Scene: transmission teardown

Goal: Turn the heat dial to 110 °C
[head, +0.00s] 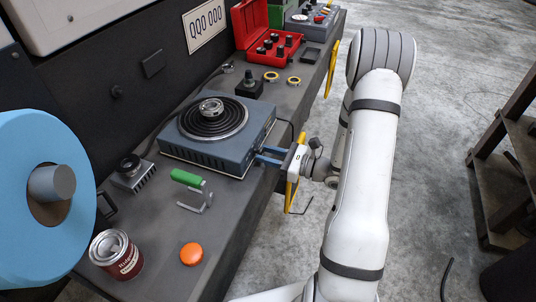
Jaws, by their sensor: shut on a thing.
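The heater (202,152) is a blue-grey box with a dark round coil plate (236,125) on top, standing on the bench. A metal ring-shaped part (211,107) sits at the middle of the plate. My gripper (259,155) reaches in from the right, level, with its blue fingers at the heater's side face. The fingers are shut on the heat dial at that face. The dial itself is hidden by the fingers and too small to make out, so its setting cannot be read.
On the bench (222,222) are a green-handled tool (187,178), an orange knob-like disc (191,254), a dark red can (118,256) and a small finned block (131,173). A red case (262,22) stands behind. A blue roll (32,245) is at left.

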